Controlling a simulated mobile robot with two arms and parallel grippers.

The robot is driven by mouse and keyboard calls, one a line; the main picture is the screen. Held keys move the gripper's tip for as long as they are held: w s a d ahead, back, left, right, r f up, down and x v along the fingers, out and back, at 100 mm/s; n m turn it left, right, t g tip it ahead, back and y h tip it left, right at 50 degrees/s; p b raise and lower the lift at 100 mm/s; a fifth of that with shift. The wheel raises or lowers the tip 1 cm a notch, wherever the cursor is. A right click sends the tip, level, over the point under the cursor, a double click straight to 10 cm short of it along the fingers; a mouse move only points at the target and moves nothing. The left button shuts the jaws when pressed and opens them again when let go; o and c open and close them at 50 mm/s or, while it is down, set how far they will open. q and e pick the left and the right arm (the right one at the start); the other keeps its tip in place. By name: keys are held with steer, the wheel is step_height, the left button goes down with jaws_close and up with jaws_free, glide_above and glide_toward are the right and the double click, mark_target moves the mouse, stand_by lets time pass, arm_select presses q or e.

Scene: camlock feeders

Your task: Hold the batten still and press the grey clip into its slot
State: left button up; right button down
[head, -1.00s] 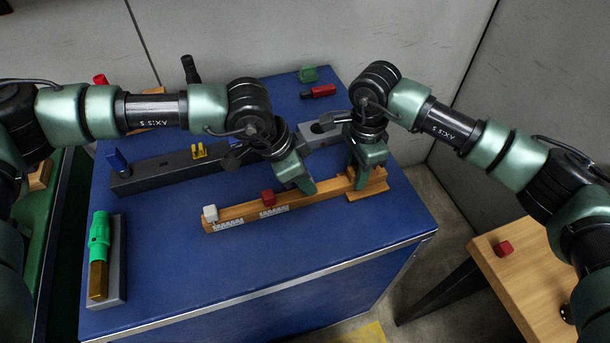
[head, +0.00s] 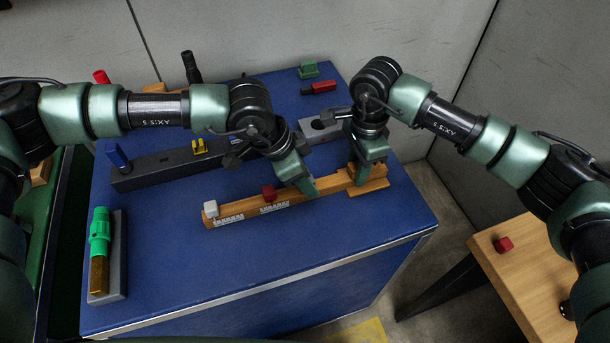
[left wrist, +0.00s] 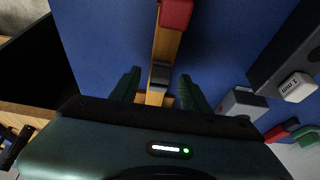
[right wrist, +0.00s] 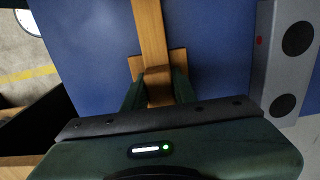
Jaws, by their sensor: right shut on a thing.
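The wooden batten (head: 240,211) lies on the blue bench top, with a white clip (head: 210,208) and a red clip (head: 269,192) on it. My right gripper (head: 362,178) is shut on the batten near its right end; the right wrist view shows its fingers (right wrist: 159,92) on both sides of the wood. My left gripper (head: 308,190) is low over the batten, right of the red clip. In the left wrist view its fingers (left wrist: 160,88) stand apart on either side of the batten. The grey clip (left wrist: 160,75) shows between them; in the head view it is hidden. I cannot tell how deep it sits.
Behind the batten is a long dark block (head: 150,172) with blue and yellow pieces, and a grey block with round holes (head: 318,130). A green connector (head: 99,238) lies on a grey holder at left. The front of the bench is clear.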

arm_select(q)
steer(key=shift+r, duration=0.1)
steer(key=shift+n, duration=0.3)
steer(key=r, duration=0.8)
steer(key=shift+w+a, duration=0.2)
steer(key=shift+a, duration=0.2)
steer(key=w+a+n+y, duration=0.1)
steer(key=a+n+y, duration=0.2)
steer(key=a+n, duration=0.6)
steer(key=w+a+n+g+y, duration=0.1)
steer(key=w+a+n+y, duration=0.1)
steer(key=a+n, duration=0.8)
steer(key=w+a+f+n+g+y, duration=0.1)
steer(key=w+a+n+y, duration=0.1)
steer(key=a+n, duration=0.7)
steer(key=shift+w+a+f+n+y, duration=0.15)
steer(key=shift+n+y, duration=0.25)
steer(key=shift+n, duration=0.5)
steer(key=shift+s+a+r+n+y, duration=0.1)
steer(key=shift+a+n+y, duration=0.25)
steer(key=shift+n, duration=0.55)
steer(key=shift+a+n, duration=0.3)
steer(key=shift+n, duration=0.2)
step_height(320, 180, up, 4)
steer(key=shift+r, duration=0.1)
